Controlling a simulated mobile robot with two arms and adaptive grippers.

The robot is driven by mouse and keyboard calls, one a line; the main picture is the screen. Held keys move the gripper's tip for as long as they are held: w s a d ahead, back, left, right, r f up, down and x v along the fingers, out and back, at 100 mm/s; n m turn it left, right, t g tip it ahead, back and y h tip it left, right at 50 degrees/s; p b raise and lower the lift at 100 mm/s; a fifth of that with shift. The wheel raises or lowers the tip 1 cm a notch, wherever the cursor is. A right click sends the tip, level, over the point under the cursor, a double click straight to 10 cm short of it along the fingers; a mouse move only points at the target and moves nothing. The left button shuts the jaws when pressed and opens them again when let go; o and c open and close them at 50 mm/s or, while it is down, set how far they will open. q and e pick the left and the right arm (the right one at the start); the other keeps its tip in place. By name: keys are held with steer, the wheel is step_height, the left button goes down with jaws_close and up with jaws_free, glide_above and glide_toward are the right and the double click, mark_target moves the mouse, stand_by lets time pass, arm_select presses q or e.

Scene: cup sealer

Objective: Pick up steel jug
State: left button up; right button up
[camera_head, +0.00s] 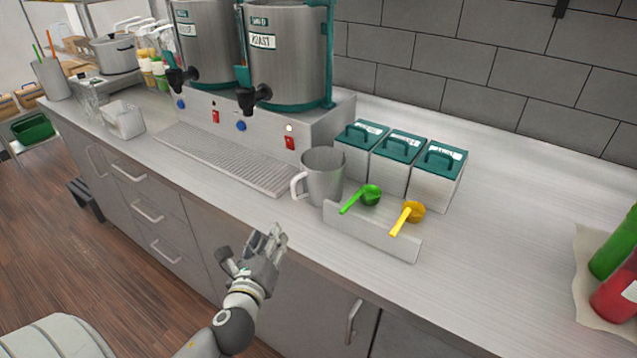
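The steel jug (323,178) stands upright on the counter, in front of the dispensers and just left of the scoop holder. Its pale handle (297,185) points left. My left gripper (272,238) is in front of the counter edge, lower left of the jug and apart from it. Nothing shows between its fingers, but from this angle I cannot tell how far apart they are. My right gripper is not in view.
A metal holder (372,238) with a green scoop (362,197) and a yellow scoop (407,217) stands right of the jug. Several teal-lidded canisters (397,147) stand behind. Steel dispensers (290,55) rise behind a drip tray (225,157).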

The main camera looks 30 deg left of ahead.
mark_target(293, 197)
arm_select(q)
steer(key=w+m, duration=0.2)
steer(key=w+r+m+t+h, duration=0.1)
steer(key=w+m, duration=0.1)
steer(key=w+r+m+t+p, duration=0.1)
steer(key=w+m, duration=0.1)
steer(key=m, duration=0.1)
steer(key=shift+w+a+r, duration=0.2)
steer(key=shift+w+r, duration=0.05)
steer(key=shift+w, duration=0.15)
steer(key=shift+x, duration=0.8)
steer(key=x, duration=0.1)
steer(key=p+x, duration=0.1)
steer(key=x, duration=0.2)
steer(key=shift+w+f, duration=0.3)
steer(key=shift+w, duration=0.05)
steer(key=shift+c, duration=0.3)
